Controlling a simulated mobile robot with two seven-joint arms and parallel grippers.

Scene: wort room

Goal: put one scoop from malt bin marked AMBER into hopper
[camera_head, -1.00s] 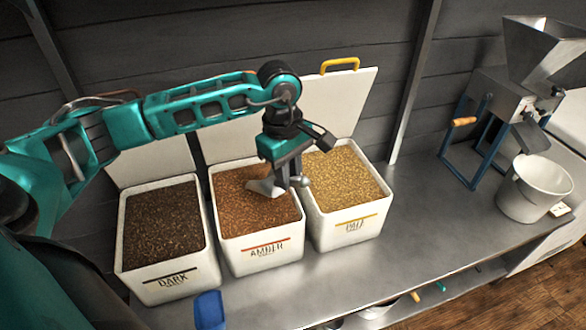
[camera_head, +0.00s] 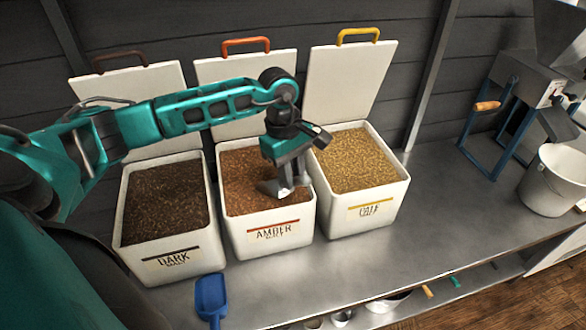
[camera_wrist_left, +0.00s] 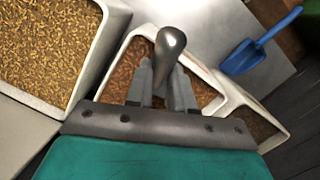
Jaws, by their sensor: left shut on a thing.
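My left gripper (camera_head: 287,180) is over the middle bin, labelled AMBER (camera_head: 273,234), which is open and filled with reddish-brown malt (camera_head: 245,172). It is shut on a metal scoop (camera_head: 268,188), whose bowl is at the malt surface. Whether the bowl holds grain cannot be told. In the left wrist view the scoop's rounded grey handle end (camera_wrist_left: 171,45) sticks out between the fingers, with amber malt (camera_wrist_left: 125,73) behind. The metal hopper (camera_head: 560,28) of the mill is at the top right, cut off by the frame edge. My right gripper is not in view.
The DARK bin (camera_head: 177,264) stands left and the PALE bin (camera_head: 367,212) right, both open with lids raised behind. A blue scoop (camera_head: 210,296) lies in front. A white bucket (camera_head: 550,190) stands by the mill. The steel counter (camera_head: 440,205) between is clear.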

